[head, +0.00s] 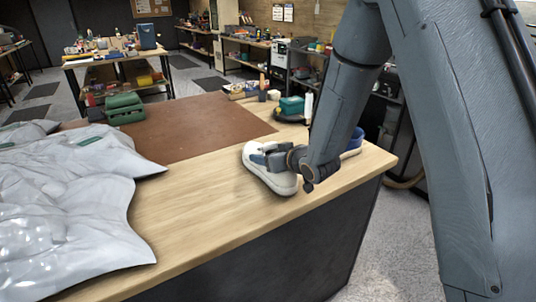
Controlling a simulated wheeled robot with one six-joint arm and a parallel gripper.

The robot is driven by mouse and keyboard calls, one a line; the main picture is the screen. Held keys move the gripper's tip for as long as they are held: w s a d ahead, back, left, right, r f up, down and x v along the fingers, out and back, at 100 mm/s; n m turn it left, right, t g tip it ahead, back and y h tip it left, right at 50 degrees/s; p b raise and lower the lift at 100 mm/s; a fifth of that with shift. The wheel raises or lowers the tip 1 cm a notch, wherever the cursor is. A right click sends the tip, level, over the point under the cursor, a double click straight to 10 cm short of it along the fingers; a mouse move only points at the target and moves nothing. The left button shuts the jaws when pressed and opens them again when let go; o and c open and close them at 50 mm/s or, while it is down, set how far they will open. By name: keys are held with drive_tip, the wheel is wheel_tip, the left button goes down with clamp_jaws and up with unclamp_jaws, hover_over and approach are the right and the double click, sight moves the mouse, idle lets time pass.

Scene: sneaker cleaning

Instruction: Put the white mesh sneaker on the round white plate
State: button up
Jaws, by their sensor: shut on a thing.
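A white sneaker (283,184) with a pale sole is at the right part of the wooden workbench, near its front edge. Its toe points toward the front. My gripper (259,153) is shut on the upper part of the sneaker, reaching in from the right. I cannot tell whether the sole touches the bench or is slightly above it. I cannot make out a round white plate in this view; my arm hides part of the bench's right end.
Crumpled silver-grey sheeting (75,205) covers the bench's left side. A brown mat (195,125) and a green case (124,108) lie farther back. A teal box (291,105) and brushes stand at the back right. A blue thing (357,135) shows behind my arm. Bare wood (195,200) lies left of the sneaker.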

drive_tip(key=shift+f, duration=0.1)
drive_tip(key=o, duration=1)
drive_tip(key=shift+f, duration=0.15)
drive_tip(key=o, duration=0.4)
drive_tip(key=shift+o, duration=0.2)
